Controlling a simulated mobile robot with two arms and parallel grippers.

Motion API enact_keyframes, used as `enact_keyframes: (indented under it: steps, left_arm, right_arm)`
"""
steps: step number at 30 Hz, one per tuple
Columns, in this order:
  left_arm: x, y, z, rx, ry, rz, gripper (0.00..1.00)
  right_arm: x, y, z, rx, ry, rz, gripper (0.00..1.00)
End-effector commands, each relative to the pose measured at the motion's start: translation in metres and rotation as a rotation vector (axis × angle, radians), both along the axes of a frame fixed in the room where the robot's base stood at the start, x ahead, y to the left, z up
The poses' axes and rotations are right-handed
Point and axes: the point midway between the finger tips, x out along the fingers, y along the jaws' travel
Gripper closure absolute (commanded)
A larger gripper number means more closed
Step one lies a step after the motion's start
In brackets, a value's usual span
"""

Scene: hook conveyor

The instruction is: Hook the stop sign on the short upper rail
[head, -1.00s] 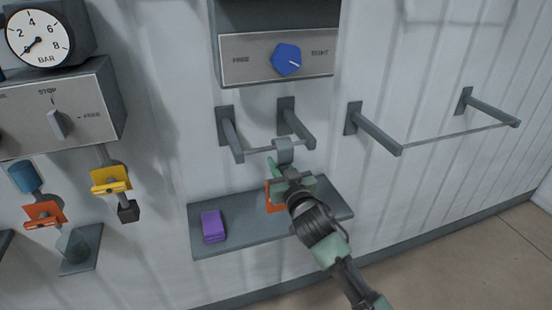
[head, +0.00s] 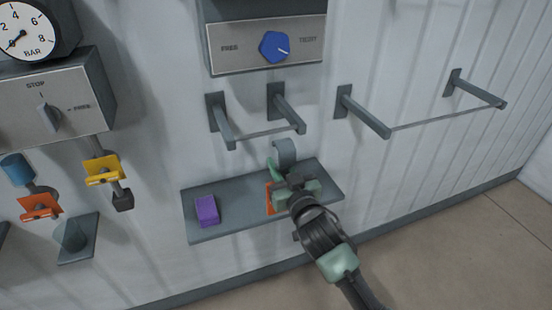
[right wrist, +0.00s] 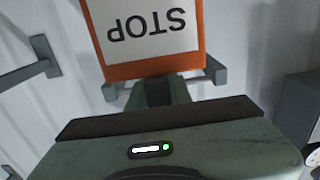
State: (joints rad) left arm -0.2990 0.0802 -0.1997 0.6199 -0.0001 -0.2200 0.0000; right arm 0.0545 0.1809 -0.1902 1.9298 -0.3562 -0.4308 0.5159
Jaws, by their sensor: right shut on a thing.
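The stop sign is an orange and white plate; in the right wrist view the sign (right wrist: 150,38) fills the top middle, its word STOP upside down. My right gripper (head: 280,183) is shut on the sign. In the head view the gripper hides most of the plate; an orange edge (head: 270,198) shows beside it. The sign's grey curved hook (head: 284,150) stands up above the gripper. The short upper rail (head: 266,133) is a thin bar between two wall brackets. The hook appears below this rail and apart from it. My left gripper is out of view.
A grey shelf (head: 235,205) with a purple block (head: 206,210) lies below the short rail. A longer rail (head: 445,117) is to the right. A box with a blue knob (head: 275,47) hangs above. Yellow (head: 103,169) and orange (head: 40,207) tags are at left.

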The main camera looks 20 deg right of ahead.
Motion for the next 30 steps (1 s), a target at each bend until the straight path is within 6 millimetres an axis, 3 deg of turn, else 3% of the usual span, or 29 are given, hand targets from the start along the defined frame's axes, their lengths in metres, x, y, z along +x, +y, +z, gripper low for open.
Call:
enact_keyframes:
  steps: [13, 30]
  left_arm:
    - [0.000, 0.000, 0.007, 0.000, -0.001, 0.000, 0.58]
    - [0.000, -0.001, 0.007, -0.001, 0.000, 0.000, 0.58]
  right_arm:
    - [-0.027, -0.001, 0.001, 0.000, -0.001, 0.000, 1.00]
    - [-0.030, -0.001, 0.001, 0.000, -0.001, 0.000, 1.00]
